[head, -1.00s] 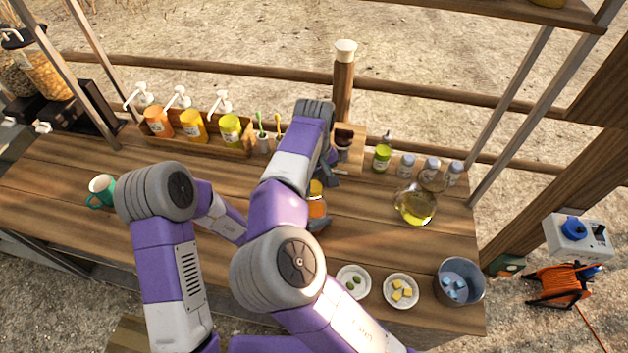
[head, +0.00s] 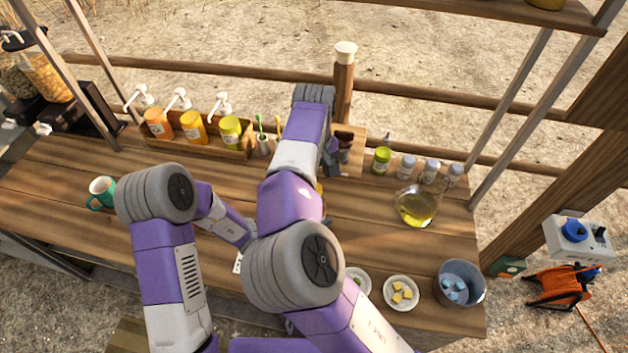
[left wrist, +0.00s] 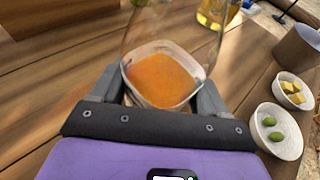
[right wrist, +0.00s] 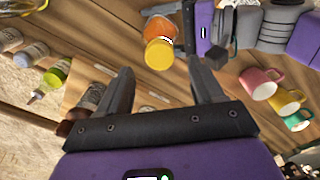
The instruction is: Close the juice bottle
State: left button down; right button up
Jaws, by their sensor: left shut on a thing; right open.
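The juice bottle (left wrist: 160,78) is clear glass with orange juice in the bottom. My left gripper (left wrist: 160,92) is shut around it, one finger on each side. Its top lies outside the left wrist view. In the right wrist view the bottle shows a round yellow cap (right wrist: 159,54) at its mouth end; I cannot tell how tight it sits. My right gripper (right wrist: 163,84) is open and empty, with the cap just beyond its fingertips, apart from them. In the head view my right arm hides nearly all of the bottle.
A glass jug of yellow liquid (head: 416,206) and several small bottles stand to the right. Dishes (head: 402,292) and a metal bucket (head: 459,283) are near the front right edge. A pump-bottle crate (head: 197,140) is at the back.

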jog(key=shift+r, duration=0.35)
jog(key=shift+a, duration=0.1)
jog(key=shift+c, duration=0.5)
jog(key=shift+w+a+f, duration=0.1)
jog(key=shift+a+f, duration=0.05)
jog(key=shift+a, duration=0.2)
jog(key=a+f+n+g+y, duration=0.1)
jog(key=a+f+n+y, duration=0.2)
jog(key=a+n, duration=0.65)
jog(key=d+r+n+h, duration=0.1)
jog(key=d+r+n, duration=0.1)
jog(key=d+n, duration=0.1)
jog(key=d+r+n+h, duration=0.1)
jog(key=d+r+n, duration=0.1)
jog(key=d+n, duration=0.2)
jog(key=d+r+n+t+h, duration=0.1)
jog(key=d+r+n, duration=0.1)
jog(key=n, duration=0.4)
jog(key=shift+d+r, duration=0.4)
jog(key=shift+d, duration=0.3)
